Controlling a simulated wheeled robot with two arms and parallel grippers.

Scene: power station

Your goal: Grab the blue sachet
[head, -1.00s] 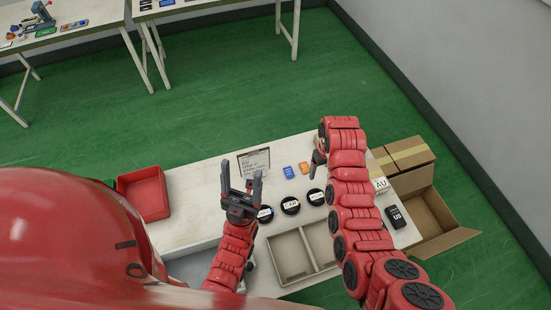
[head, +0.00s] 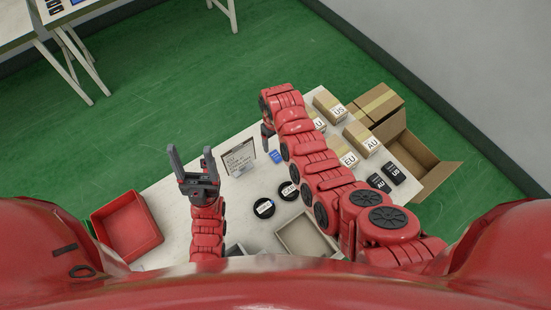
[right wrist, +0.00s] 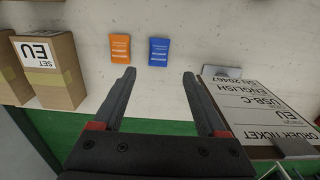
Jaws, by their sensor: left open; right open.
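The blue sachet (right wrist: 159,52) lies flat on the white table, seen in the right wrist view just beyond and between my right gripper's fingertips. It also shows in the head view (head: 275,156), left of my right arm. My right gripper (right wrist: 160,73) is open and empty, with its fingers pointing toward the blue sachet and the orange sachet (right wrist: 120,49) to its left. In the head view my right gripper (head: 267,130) is mostly hidden by its own arm. My left gripper (head: 193,160) is open and empty, fingers raised, above the table's left part.
An order ticket sign (right wrist: 262,108) stands close on the right of my right gripper in the wrist view. An open carton (head: 420,165) stands on the right.

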